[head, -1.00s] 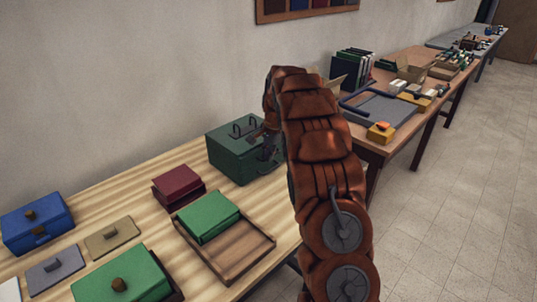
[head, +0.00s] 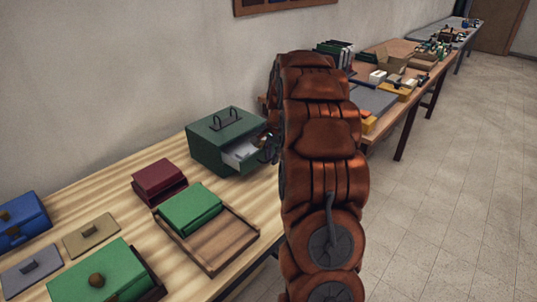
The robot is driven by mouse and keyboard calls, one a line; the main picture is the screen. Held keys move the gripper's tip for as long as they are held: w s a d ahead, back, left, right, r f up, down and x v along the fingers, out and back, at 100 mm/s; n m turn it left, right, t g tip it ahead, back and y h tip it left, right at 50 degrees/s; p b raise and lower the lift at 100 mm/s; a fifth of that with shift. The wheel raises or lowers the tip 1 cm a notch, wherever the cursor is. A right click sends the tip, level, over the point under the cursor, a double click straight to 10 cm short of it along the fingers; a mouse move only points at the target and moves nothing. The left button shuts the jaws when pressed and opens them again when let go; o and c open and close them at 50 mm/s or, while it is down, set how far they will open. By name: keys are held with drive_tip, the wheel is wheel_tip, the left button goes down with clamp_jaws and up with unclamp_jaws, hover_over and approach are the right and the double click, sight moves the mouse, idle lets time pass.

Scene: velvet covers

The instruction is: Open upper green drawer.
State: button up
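The green cabinet (head: 215,146) stands at the back of the near wooden table, with a dark handle on its top. A drawer (head: 243,153) in its front face is pulled partly out, and something pale shows inside it. My gripper (head: 268,150) is at the front of this drawer, small and mostly hidden by my brown arm. I cannot tell whether its fingers are closed on the drawer's pull. The rest of the cabinet's front and any other drawer are hard to make out.
A wooden tray (head: 225,248) with a green box (head: 190,208) lies in front of the cabinet. A dark red box (head: 159,180), a blue box (head: 22,222) and a large green box (head: 100,275) stand on the left. Another cluttered table (head: 395,105) is behind my arm.

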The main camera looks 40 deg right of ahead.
drive_tip(key=shift+o, duration=0.9)
drive_tip(key=shift+f, duration=0.1)
wheel_tip(320, 180, up, 12)
drive_tip(key=s, duration=0.2)
drive_tip(key=shift+d+f, duration=0.1)
